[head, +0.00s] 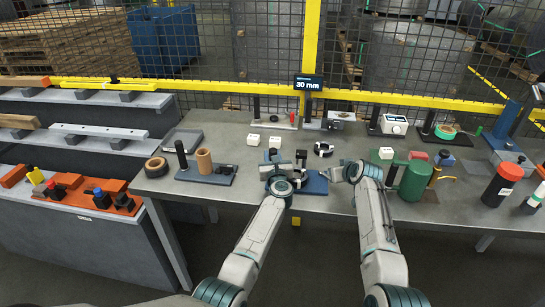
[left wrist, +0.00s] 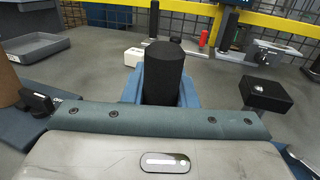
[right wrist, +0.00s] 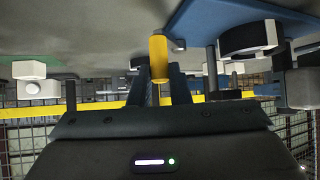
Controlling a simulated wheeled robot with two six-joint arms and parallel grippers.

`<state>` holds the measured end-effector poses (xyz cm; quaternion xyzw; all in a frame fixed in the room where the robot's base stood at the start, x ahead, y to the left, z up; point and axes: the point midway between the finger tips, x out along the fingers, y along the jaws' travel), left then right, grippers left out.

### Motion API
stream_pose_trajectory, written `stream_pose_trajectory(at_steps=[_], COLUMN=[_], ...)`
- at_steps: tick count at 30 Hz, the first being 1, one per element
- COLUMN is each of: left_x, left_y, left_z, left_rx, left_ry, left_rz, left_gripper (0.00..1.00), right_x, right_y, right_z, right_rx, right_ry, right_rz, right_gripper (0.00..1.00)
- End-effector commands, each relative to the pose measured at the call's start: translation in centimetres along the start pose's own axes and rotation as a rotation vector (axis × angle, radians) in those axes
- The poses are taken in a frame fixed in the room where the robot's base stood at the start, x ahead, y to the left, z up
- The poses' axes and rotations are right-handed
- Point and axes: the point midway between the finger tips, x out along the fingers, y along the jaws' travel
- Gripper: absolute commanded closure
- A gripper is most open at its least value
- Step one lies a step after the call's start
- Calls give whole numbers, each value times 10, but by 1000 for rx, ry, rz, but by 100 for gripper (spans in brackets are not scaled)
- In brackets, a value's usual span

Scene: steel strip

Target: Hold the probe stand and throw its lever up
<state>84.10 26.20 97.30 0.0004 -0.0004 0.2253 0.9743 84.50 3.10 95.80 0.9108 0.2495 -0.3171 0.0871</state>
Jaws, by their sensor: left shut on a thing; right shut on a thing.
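The probe stand (head: 316,187) has a blue base and stands at the front middle of the steel bench, partly hidden by my arms in the head view. My left gripper (head: 292,181) is at its left side. In the left wrist view a thick black post (left wrist: 162,72) rises from the blue base between my left fingers, which are shut on it. My right gripper (head: 332,174) is at the stand's right side. In the right wrist view its fingers are shut on a yellow lever grip (right wrist: 158,58). The lever's full length and angle are hidden.
A blue-based fixture with a brown cylinder (head: 205,162) stands to the left. A green cylinder (head: 414,181) stands close to my right arm. White blocks (head: 253,139) and a black ring (head: 323,149) lie behind the stand. A "30 mm" display (head: 308,83) is at the back.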

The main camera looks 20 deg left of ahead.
Motion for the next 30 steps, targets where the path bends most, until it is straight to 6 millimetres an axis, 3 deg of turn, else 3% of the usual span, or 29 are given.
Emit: stream_pose_trajectory(at_steps=[16,30], left_x=[-1,-1], left_y=[-2,-1], left_z=[-2,-2], left_rx=[-1,-2], left_ry=[3,3], left_rz=[-3,-2], left_gripper=[100,100], right_x=[-3,-4], right_y=[-19,-20], right_z=[3,4], right_rx=[82,93], right_ry=[0,0], right_rz=[98,115], right_gripper=[91,92])
